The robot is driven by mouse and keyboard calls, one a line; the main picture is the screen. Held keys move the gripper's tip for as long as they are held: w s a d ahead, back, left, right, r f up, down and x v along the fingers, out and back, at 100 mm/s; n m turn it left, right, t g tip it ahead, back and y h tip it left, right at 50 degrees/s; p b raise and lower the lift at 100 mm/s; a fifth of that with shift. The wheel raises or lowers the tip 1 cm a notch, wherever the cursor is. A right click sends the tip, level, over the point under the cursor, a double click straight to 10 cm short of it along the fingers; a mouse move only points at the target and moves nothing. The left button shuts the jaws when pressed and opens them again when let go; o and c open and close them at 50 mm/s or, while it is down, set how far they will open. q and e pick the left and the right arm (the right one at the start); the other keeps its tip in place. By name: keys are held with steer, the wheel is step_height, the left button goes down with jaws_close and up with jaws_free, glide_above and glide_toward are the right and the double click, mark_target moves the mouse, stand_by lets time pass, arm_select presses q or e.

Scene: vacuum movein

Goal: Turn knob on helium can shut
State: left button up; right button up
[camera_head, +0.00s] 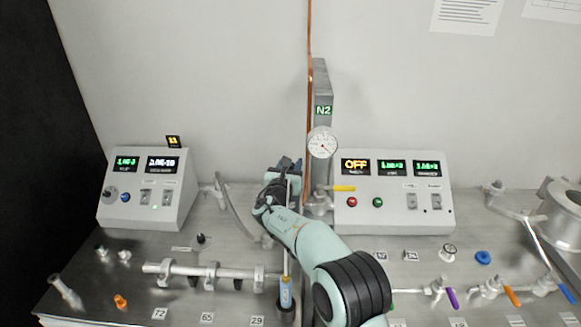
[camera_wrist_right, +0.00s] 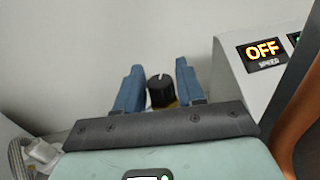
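A black knob (camera_wrist_right: 160,92) with a white mark on top shows in the right wrist view, with a bit of yellow beneath it. My right gripper's two blue fingers (camera_wrist_right: 159,76) stand apart, one on each side of the knob, and I see no clear grip on it. In the head view my right gripper (camera_head: 287,165) is at the back of the bench, left of the copper pipe. My arm and gripper hide the knob there, and I cannot make out the helium can's body. My left gripper is not in view.
A control box with an OFF display (camera_head: 392,190) stands right of the gripper, and another box (camera_head: 148,188) stands at the left. A copper pipe (camera_head: 309,100) and a round gauge (camera_head: 322,142) are close by. Valves and tubes line the bench front.

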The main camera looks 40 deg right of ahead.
steer(key=shift+o, duration=0.5)
steer(key=shift+s+a+f, duration=0.1)
steer(key=shift+s+a, duration=0.05)
steer(key=shift+a, duration=0.1)
steer(key=b+v, duration=0.2)
steer(key=v, duration=1.1)
steer(key=shift+b, duration=0.3)
steer(key=shift+o, duration=0.3)
steer(key=shift+d, duration=0.1)
